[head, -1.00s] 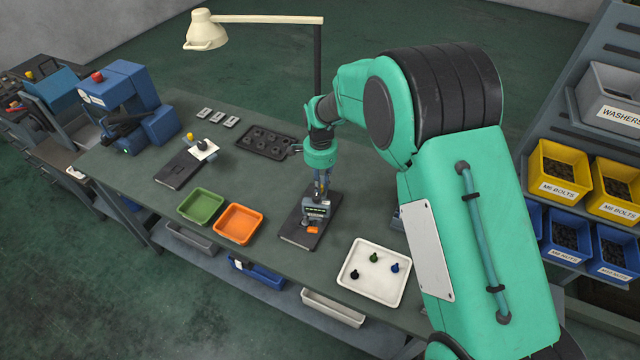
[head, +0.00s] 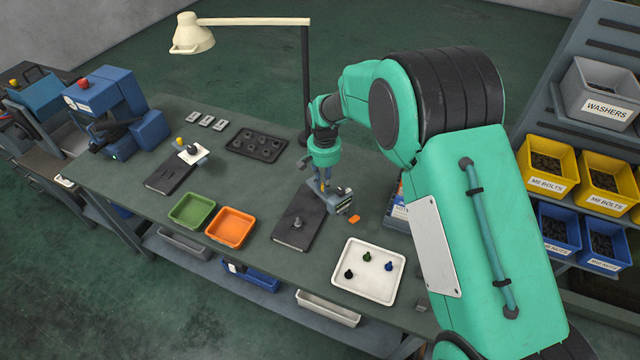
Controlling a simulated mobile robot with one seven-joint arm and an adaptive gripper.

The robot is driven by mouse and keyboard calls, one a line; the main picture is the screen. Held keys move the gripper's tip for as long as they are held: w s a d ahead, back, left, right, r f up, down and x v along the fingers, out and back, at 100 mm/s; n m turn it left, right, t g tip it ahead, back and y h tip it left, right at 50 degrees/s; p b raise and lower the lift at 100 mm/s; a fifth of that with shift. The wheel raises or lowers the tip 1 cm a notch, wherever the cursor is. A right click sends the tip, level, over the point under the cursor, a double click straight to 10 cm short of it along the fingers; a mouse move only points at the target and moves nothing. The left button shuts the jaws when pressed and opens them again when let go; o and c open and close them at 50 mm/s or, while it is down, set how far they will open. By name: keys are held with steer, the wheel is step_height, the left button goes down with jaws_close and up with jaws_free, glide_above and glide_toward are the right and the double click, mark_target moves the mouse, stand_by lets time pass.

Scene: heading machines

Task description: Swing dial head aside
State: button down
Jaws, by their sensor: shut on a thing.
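The dial head (head: 341,203), a grey unit with a dark display, is turned to the right and sits beyond the right edge of its dark base plate (head: 288,238). My gripper (head: 325,184) points down from my green arm and is shut on the dial head; the fingertips are small and partly hidden. A small orange piece (head: 354,219) shows just in front of the head; I cannot tell whether it is joined to it. A small grey bolt-like part (head: 297,222) stands uncovered on the base plate.
A white tray (head: 368,292) with three small dark parts lies in front. A green tray (head: 192,211) and an orange tray (head: 231,227) lie to the left. A blue-and-white box (head: 397,212) is close on the right, partly behind my arm. The lamp post (head: 305,90) stands behind.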

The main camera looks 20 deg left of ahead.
steer(key=shift+w+d+n, duration=0.25)
steer(key=shift+w+n, duration=0.4)
steer(key=shift+n, duration=0.65)
steer(key=c, duration=1.7)
jaws_free()
steer(key=shift+o, duration=0.2)
steer(key=shift+r, duration=0.1)
step_height(320, 180, up, 12)
steer(key=shift+d, duration=0.1)
